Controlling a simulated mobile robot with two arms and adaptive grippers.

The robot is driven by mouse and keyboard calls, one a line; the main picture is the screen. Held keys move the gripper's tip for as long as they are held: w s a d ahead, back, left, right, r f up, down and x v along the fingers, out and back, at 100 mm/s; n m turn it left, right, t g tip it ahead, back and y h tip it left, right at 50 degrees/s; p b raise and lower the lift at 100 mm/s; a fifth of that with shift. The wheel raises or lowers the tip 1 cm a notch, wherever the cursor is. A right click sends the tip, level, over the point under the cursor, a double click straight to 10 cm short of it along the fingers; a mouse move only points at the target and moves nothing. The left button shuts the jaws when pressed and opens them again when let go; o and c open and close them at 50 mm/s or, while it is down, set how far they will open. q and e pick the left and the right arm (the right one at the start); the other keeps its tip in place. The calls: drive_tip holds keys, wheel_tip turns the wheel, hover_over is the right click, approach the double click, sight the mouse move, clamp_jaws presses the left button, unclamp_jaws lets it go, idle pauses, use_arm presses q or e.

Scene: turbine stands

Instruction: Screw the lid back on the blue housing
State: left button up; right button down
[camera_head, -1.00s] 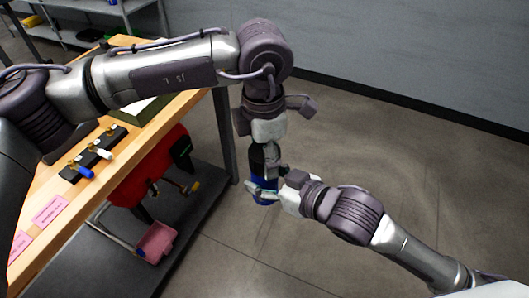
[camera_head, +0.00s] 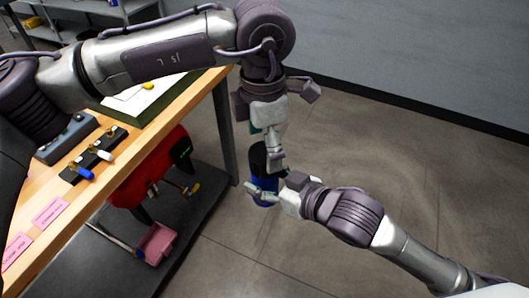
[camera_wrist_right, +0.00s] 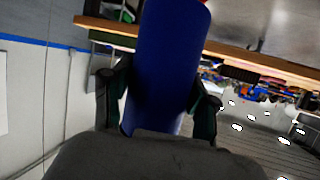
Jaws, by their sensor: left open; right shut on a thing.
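The blue housing (camera_head: 262,192) stands roughly upright in the air in front of the workbench, with a black lid (camera_head: 257,160) on its upper end. I cannot tell how tightly the lid sits. My right gripper (camera_head: 266,188) is shut around the blue housing from the right. In the right wrist view the housing (camera_wrist_right: 165,65) is a blue cylinder between the two fingers, with a bit of red at its top edge. My left gripper (camera_head: 267,146) points down just over the lid and is open. One of its fingers partly covers the lid.
The wooden workbench (camera_head: 207,90) on the left carries a dark holder with small valves (camera_head: 92,160), a grey box (camera_head: 68,138) and pink labels (camera_head: 50,211). A red machine (camera_head: 160,170) and a pink bin (camera_head: 158,243) are below it. The floor right of the bench is clear.

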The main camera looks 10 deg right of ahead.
use_arm(q)
wheel_tip(320, 180, up, 9)
drive_tip(key=shift+f, duration=0.15)
use_arm(e)
drive_tip(key=shift+r, duration=0.1)
idle(0.5)
